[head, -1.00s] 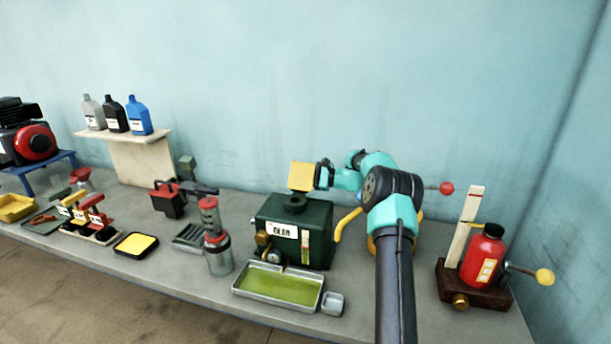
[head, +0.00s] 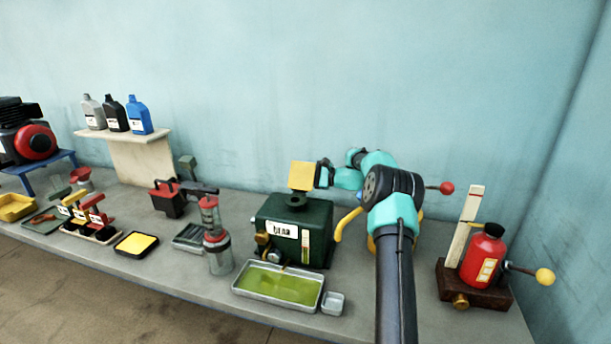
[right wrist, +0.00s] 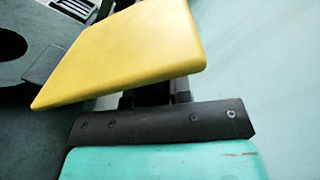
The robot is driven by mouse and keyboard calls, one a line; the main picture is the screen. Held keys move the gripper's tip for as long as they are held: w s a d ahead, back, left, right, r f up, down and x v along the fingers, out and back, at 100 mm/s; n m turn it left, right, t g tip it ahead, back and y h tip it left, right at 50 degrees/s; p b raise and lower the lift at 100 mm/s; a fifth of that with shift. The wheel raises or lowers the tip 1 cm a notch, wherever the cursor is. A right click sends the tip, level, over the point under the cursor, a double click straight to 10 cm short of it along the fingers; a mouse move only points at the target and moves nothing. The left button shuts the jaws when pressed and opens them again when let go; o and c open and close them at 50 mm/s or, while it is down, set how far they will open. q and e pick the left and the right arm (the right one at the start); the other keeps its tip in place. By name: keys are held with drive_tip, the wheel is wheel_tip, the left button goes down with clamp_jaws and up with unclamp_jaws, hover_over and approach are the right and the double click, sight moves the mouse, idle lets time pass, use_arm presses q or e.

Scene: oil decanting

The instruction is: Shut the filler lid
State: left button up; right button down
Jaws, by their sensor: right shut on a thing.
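The dark green gear box (head: 283,233) stands on the bench with its round filler opening (head: 295,200) on top. The yellow filler lid (head: 303,176) stands raised, roughly upright, at the back of the box top. My right gripper (head: 322,174) is shut on the lid, at its right side in the head view. In the right wrist view the yellow lid (right wrist: 125,50) fills the middle in front of the dark gripper body, and the dark filler opening (right wrist: 10,45) shows at upper left. The fingertips are mostly hidden behind the lid. My left gripper is not in view.
A shallow tray of greenish oil (head: 280,285) lies in front of the box, with a small grey dish (head: 333,303) beside it. A red-topped clear cylinder (head: 216,235) stands left of the box. A red bottle (head: 482,257) on a wooden stand is at the right.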

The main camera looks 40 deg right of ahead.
sight(304, 167)
drive_tip(key=shift+s+a+r+n, duration=0.15)
drive_tip(key=shift+a+r+n, duration=0.05)
drive_tip(key=shift+r+n, duration=0.6)
drive_tip(key=shift+s+a+r+n, duration=0.15)
drive_tip(key=shift+r+n, duration=0.5)
drive_tip(key=shift+n, duration=0.15)
drive_tip(key=shift+s+a+r+n, duration=0.2)
drive_tip(key=shift+a+r+n, duration=0.2)
drive_tip(key=shift+n, duration=0.45)
drive_tip(key=shift+s+a+r+n, duration=0.2)
drive_tip(key=shift+a+r+n, duration=0.15)
drive_tip(key=shift+n, duration=0.5)
drive_tip(key=c, duration=1.3)
unclamp_jaws()
drive_tip(key=shift+o, duration=1)
drive_tip(key=shift+f, duration=0.2)
drive_tip(key=shift+s+f, duration=0.1)
drive_tip(key=v, duration=0.7)
